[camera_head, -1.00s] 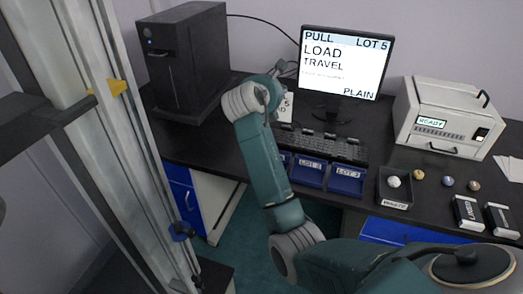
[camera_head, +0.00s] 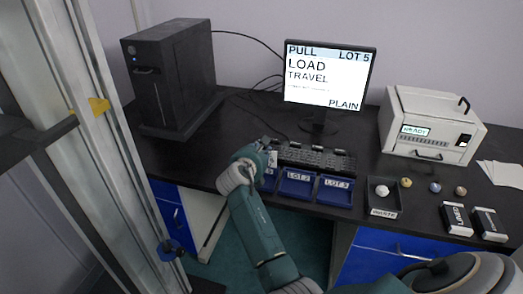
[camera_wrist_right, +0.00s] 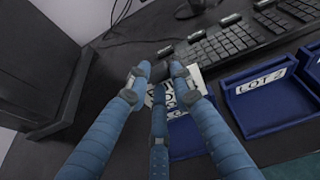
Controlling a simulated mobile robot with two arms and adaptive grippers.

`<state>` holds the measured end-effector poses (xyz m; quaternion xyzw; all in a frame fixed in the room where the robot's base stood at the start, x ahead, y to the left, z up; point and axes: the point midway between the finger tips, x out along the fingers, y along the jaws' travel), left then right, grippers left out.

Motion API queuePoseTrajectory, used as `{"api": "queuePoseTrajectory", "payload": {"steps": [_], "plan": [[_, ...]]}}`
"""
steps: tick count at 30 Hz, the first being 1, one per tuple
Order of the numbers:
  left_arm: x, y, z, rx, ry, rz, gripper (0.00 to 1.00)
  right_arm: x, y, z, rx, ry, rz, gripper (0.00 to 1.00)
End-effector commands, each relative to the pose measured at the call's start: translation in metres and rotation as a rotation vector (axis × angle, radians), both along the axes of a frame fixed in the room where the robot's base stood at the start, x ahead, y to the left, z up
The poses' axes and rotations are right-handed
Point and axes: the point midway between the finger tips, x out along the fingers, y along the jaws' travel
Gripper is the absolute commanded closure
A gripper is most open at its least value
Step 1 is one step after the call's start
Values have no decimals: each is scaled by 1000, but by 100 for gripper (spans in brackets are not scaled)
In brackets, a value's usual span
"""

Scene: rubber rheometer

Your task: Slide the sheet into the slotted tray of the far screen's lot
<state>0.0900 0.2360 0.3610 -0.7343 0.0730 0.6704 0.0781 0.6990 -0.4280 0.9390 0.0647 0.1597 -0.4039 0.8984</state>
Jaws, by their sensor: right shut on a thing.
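The far screen (camera_head: 328,75) reads PULL, LOT 5, LOAD, TRAVEL and PLAIN. Three blue trays stand in a row along the front of the desk: LOT 3 (camera_head: 335,192) at the right, LOT 2 (camera_head: 297,188) in the middle, and a left tray (camera_head: 266,184) largely covered by my right gripper (camera_head: 268,152). In the right wrist view my right gripper (camera_wrist_right: 158,74) is shut on a white printed sheet (camera_wrist_right: 196,79). The sheet is just above or at the left tray (camera_wrist_right: 187,139); I cannot tell whether it touches. My left gripper is not in view.
A black keyboard (camera_head: 312,157) lies right behind the trays. A black tower (camera_head: 170,75) stands at left. A WASTE tray (camera_head: 383,206) with a white ball, small balls and two dark boxes (camera_head: 456,219) are at right, below a white READY machine (camera_head: 430,125).

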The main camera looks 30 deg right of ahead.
Motion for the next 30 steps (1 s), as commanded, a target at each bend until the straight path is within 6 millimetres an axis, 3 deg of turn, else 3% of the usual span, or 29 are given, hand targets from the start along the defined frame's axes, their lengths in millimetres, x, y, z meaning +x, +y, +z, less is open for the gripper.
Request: {"api": "queuePoseTrajectory", "payload": {"steps": [8, 9, 12, 22, 30], "plan": [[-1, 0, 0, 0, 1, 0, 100, 0, 0, -1, -1, -2, 1, 95], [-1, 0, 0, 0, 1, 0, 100, 0, 0, -1, 0, -2, 1, 74], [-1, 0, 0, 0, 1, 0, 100, 0, 0, -1, 1, -2, 0, 58], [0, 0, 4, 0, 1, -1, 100, -1, 2, 2, 0, -2, 1, 58], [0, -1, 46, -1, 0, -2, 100, -24, 28, 22, 1, 2, 2, 58]]}}
